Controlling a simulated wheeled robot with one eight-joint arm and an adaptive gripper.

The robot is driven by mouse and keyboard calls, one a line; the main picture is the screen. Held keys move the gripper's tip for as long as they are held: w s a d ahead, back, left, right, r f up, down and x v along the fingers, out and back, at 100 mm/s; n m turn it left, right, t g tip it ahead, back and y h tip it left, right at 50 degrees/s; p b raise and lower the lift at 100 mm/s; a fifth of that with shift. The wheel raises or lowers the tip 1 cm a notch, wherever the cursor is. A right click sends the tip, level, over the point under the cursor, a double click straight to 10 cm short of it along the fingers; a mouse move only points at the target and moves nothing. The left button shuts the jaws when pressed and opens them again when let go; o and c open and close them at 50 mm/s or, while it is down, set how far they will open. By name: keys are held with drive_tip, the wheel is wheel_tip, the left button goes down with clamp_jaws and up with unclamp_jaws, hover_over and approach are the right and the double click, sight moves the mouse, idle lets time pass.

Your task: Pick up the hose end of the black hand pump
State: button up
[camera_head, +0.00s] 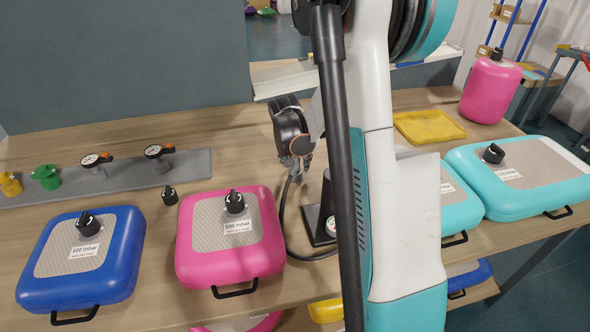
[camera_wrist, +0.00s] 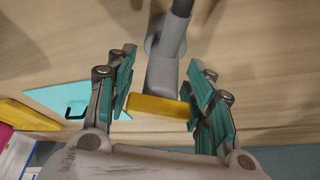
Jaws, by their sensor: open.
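The black hand pump (camera_head: 319,218) stands on the table and is mostly hidden behind my arm in the head view. Its dark hose (camera_head: 282,208) loops across the wood and rises to just below my gripper (camera_head: 297,166). In the wrist view, my gripper (camera_wrist: 160,98) is open, with teal pads on both sides. A grey tubular piece (camera_wrist: 164,58), apparently the hose end, reaches between the fingers, with visible gaps on both sides. A yellow bar (camera_wrist: 155,108) shows at its lower end; I cannot tell whether they are joined.
A pink cushion (camera_head: 267,234) and a blue cushion (camera_head: 121,257) lie left of the pump. Turquoise cushions (camera_head: 541,197) lie right. Gauges stand on a grey strip (camera_head: 128,180) behind. A yellow tray (camera_head: 430,126) and pink canister (camera_head: 490,90) stand at the back right.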

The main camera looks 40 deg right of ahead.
drive_tip(key=shift+f, duration=0.1)
drive_tip(key=shift+c, duration=0.5)
drive_tip(key=c, duration=0.8)
